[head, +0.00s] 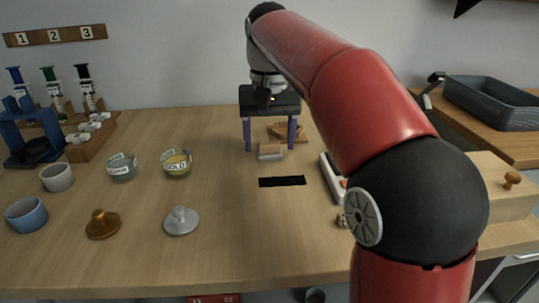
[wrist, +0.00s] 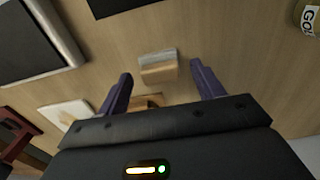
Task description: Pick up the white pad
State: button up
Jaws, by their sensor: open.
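A small block with a pale whitish-grey strip and a light wooden part lies on the table; it looks like the white pad (head: 270,152). In the wrist view the white pad (wrist: 158,66) shows in the gap between the fingertips. My gripper (head: 269,149) has two purple fingers pointing down, spread apart on either side of the pad in the head view. In the wrist view my gripper (wrist: 160,69) is open with nothing held. The fingers do not appear to touch the pad; their height above the table is hard to judge.
A wooden piece (wrist: 147,101) lies just beyond the pad. A black strip (head: 282,182) lies in front. A white-rimmed dark panel (wrist: 35,40) and a white plate (wrist: 65,113) lie to one side. Jars (head: 177,162), lids (head: 181,221) and cups (head: 27,215) stand at left.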

aim_at(270, 143)
jog(key=shift+c, duration=0.2)
jog(key=c, duration=1)
notch_tip(270, 143, up, 10)
jog(key=p, duration=0.3)
